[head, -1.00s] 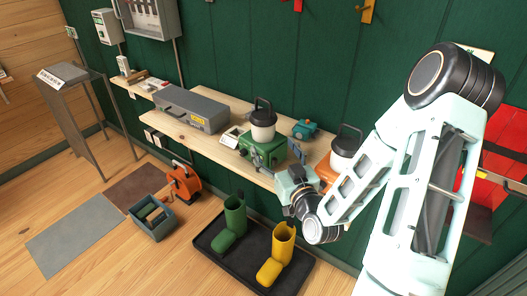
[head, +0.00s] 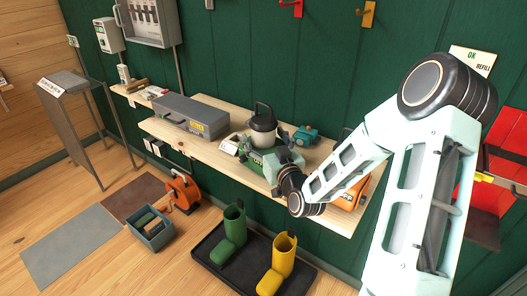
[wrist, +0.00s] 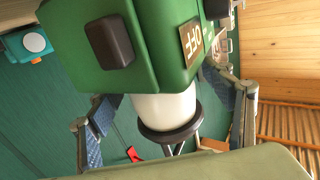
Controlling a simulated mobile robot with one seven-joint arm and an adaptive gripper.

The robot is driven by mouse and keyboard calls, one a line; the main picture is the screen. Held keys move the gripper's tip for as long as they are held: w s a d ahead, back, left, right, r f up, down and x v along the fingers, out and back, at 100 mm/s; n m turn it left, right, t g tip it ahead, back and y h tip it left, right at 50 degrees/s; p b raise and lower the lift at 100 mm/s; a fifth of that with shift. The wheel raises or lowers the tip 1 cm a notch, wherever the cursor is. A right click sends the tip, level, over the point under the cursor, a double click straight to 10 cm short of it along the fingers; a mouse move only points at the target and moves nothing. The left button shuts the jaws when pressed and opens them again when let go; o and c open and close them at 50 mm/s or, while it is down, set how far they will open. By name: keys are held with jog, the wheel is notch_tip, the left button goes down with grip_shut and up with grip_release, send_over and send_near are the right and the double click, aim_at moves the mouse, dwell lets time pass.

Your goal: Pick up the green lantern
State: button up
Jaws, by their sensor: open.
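The green lantern has a white globe, a dark cap and a handle (head: 263,124), and it stands upright on the wooden shelf in the head view. My gripper (head: 280,150) is at its right front side and hides part of its green base. In the wrist view the lantern is upside down, with its green body (wrist: 150,45) marked OFF at the top and its pale globe below. The open fingers of my gripper (wrist: 166,103) show on either side of the globe, with gaps visible. I cannot tell whether either finger touches it.
An orange lantern (head: 350,195) stands to the right on the shelf (head: 215,153), mostly behind my arm. A grey toolbox (head: 190,117) is to the left, and a small teal object (head: 306,134) is behind. A green boot (head: 232,232) and yellow boot (head: 277,262) stand below on a black tray.

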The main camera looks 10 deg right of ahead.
jog(key=shift+w, duration=0.3)
jog(key=shift+c, duration=0.5)
grip_shut()
jog(key=shift+r, duration=0.15)
